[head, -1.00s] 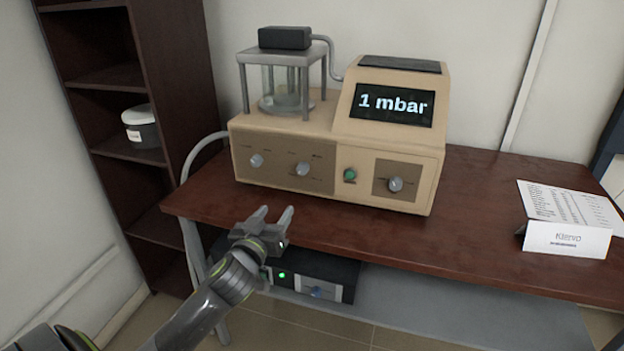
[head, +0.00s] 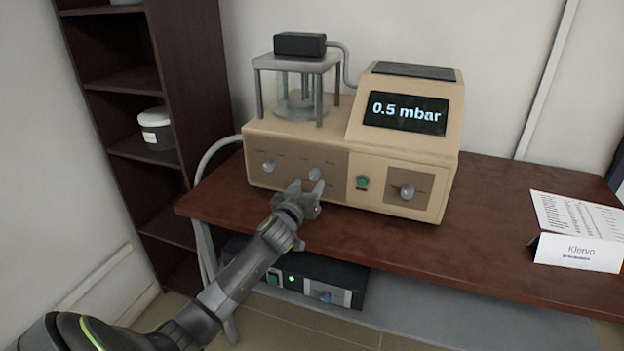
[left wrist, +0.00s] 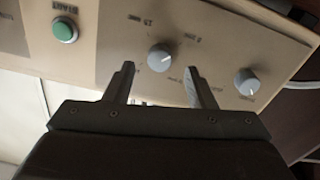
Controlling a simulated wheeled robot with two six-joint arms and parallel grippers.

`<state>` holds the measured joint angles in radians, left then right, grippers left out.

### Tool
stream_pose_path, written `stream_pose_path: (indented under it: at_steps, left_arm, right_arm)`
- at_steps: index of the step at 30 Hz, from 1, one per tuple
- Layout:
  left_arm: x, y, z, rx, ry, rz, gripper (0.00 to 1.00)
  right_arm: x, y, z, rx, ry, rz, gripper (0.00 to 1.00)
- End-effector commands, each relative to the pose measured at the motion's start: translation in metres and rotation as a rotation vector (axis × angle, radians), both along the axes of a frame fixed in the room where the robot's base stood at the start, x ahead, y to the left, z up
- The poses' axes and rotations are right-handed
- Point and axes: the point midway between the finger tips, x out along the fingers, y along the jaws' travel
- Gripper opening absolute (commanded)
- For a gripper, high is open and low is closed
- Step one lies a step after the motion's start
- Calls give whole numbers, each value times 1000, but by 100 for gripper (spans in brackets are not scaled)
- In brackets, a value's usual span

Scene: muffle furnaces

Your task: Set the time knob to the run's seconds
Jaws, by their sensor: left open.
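A beige machine (head: 290,140) with a screen (head: 405,113) reading "0.5 mbar" stands on the table. Its front has a left knob (head: 269,166), a middle knob (head: 315,174), a green button (head: 362,183) and a right knob (head: 407,191). The labels are too small to tell which is the time knob. My left gripper (head: 307,186) is open just in front of the middle knob. In the left wrist view the middle knob (left wrist: 160,57) shows beyond and between the open fingers (left wrist: 159,72), apparently not gripped. The green START button (left wrist: 65,30) and left knob (left wrist: 247,82) flank it.
A black box (head: 300,276) with a green light sits below the brown table (head: 480,240). A dark shelf (head: 200,100) stands at the left. The table's middle right is clear.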

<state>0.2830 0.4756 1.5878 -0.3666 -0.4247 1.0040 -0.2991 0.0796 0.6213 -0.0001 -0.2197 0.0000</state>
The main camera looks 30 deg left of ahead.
Motion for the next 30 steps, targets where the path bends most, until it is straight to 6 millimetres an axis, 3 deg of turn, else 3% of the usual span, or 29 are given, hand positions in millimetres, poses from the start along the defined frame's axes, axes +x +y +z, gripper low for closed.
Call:
stream_pose_path:
  at_steps: [9,22,30]
  left_arm:
    - [32,7,0,-2,0,0,50]
    - [37,9,0,-1,0,0,50]
    - [37,9,0,-1,1,0,15]
  right_arm:
    - [-2,0,3,0,3,0,36]
    - [-2,0,3,0,4,0,36]
    - [-2,0,3,0,4,0,36]
